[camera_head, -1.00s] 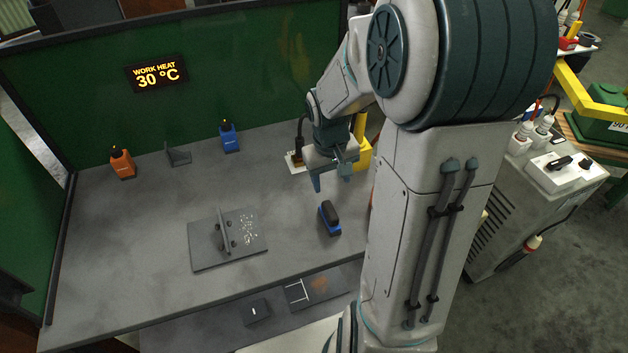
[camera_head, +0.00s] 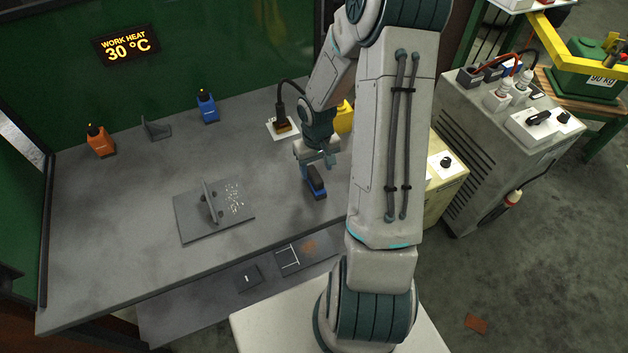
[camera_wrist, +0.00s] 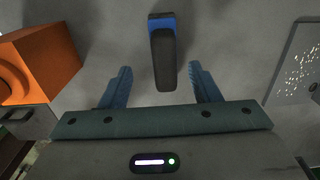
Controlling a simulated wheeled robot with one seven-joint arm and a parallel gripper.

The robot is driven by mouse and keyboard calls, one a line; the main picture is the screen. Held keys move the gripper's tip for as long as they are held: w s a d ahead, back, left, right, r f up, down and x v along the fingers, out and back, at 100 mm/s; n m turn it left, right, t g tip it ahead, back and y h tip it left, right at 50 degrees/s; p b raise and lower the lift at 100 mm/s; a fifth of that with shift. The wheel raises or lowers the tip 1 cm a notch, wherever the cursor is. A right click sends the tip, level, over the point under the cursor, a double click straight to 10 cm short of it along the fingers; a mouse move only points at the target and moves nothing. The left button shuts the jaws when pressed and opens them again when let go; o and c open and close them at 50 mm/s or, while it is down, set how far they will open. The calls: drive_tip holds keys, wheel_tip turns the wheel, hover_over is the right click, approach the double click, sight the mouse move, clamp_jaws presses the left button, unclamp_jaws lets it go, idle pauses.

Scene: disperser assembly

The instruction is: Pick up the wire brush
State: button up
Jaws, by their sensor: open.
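The wire brush, a blue block with a black top (camera_head: 315,185), lies on the grey table near its right part, beside my arm. My gripper (camera_head: 318,166) is just above it and at its far end, fingers pointing down. In the wrist view the brush (camera_wrist: 163,55) shows between the two blue-grey fingers (camera_wrist: 160,75), with a clear gap on both sides. The fingers are open and hold nothing. How far the fingertips are above the table is hard to tell.
A grey plate with an upright bracket and white specks (camera_head: 238,218) lies left of the brush. An orange box (camera_wrist: 45,62) shows on the wrist view's left. A corded black tool (camera_head: 282,122) stands behind on a white pad. Free table lies at left.

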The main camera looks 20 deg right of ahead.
sight(314, 174)
drive_tip(key=shift+s+a+f, duration=0.1)
drive_tip(key=shift+a+f, duration=0.05)
drive_tip(key=shift+f, duration=0.5)
drive_tip(key=shift+a+f+p, duration=0.15)
drive_tip(key=shift+f+p, duration=0.2)
drive_tip(key=shift+f, duration=1.65)
drive_tip(key=c, duration=1.2)
